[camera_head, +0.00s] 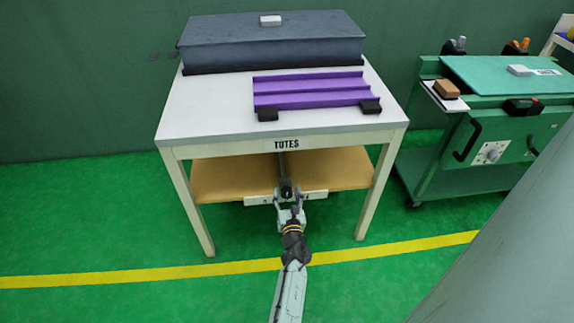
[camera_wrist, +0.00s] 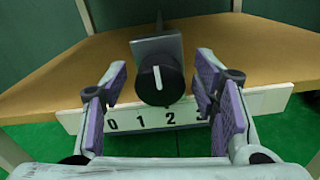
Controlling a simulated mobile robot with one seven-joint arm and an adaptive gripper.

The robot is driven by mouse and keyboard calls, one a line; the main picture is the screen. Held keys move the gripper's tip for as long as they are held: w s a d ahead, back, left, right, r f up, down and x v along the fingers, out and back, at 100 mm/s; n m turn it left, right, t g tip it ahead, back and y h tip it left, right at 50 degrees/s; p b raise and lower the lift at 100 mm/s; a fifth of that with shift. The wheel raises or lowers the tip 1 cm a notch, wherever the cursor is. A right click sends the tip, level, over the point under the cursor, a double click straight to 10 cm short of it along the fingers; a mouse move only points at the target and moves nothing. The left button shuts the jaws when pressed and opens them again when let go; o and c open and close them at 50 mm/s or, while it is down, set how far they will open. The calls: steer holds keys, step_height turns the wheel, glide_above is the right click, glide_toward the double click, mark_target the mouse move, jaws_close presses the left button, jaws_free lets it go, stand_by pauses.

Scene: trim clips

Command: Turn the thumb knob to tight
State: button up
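The thumb knob (camera_wrist: 153,85) is a round black knob with a white line on its face, on a grey bracket (camera_wrist: 157,48). The line stands nearly upright, tilted slightly. Below it a white strip (camera_wrist: 186,116) carries the digits 0, 1, 2 and one partly hidden digit. No "tight" mark can be read. My gripper (camera_wrist: 161,90) is open, its purple-padded fingers on either side of the knob with gaps to both. In the head view my gripper (camera_head: 291,209) is at the table's front, below the tabletop, with the dark knob (camera_head: 286,191) just beyond it.
The white table (camera_head: 200,115) marked TOTES has a wooden lower shelf (camera_head: 225,178) behind the knob. On top are a grey box (camera_head: 270,42) and a purple ribbed tray (camera_head: 310,90). A green cart (camera_head: 440,165) stands to the right. The floor in front is clear.

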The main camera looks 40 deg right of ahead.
steer(key=c, duration=1.1)
steer(key=shift+c, duration=0.2)
